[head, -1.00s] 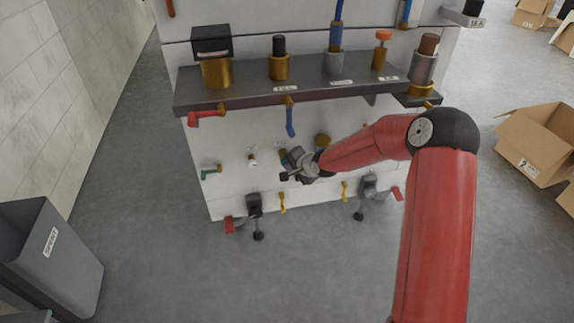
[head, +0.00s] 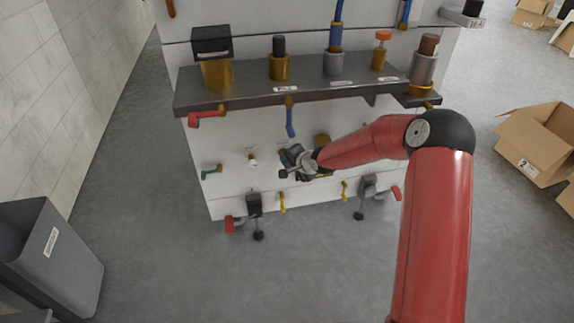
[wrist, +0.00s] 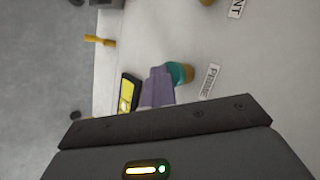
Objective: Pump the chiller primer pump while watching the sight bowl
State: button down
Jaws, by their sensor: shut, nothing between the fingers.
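My gripper (wrist: 157,84) shows its grey-purple fingers shut and empty in the wrist view. The fingers are right beside a teal knob (wrist: 175,72) on a brass base, and partly cover it. I cannot tell whether they touch it. A label (wrist: 209,82) by the knob appears to read "PRIME". In the head view my gripper (head: 292,165) is at the white panel's lower middle, and the knob is mostly hidden behind it. A round brass-coloured fitting (head: 322,140) sits just up and right; I cannot tell whether it is the sight bowl.
A grey shelf (head: 350,91) with several fittings juts out above my gripper. A blue lever (head: 290,121) and a red lever (head: 207,117) hang below it. A black and yellow part (wrist: 128,94) is beside the fingers. Open floor surrounds the panel; a grey bin (head: 50,258) stands left.

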jog(key=shift+s+d, duration=0.25)
jog(key=shift+s, duration=0.5)
jog(key=shift+s+d, duration=0.2)
jog(key=shift+s, duration=0.55)
jog(key=shift+s+d, duration=0.25)
jog(key=shift+s, duration=0.55)
jog(key=shift+s+d, duration=0.2)
jog(key=shift+s, duration=0.6)
jog(key=shift+s+d, duration=0.25)
jog(key=shift+s, duration=0.55)
jog(key=shift+r, duration=0.1)
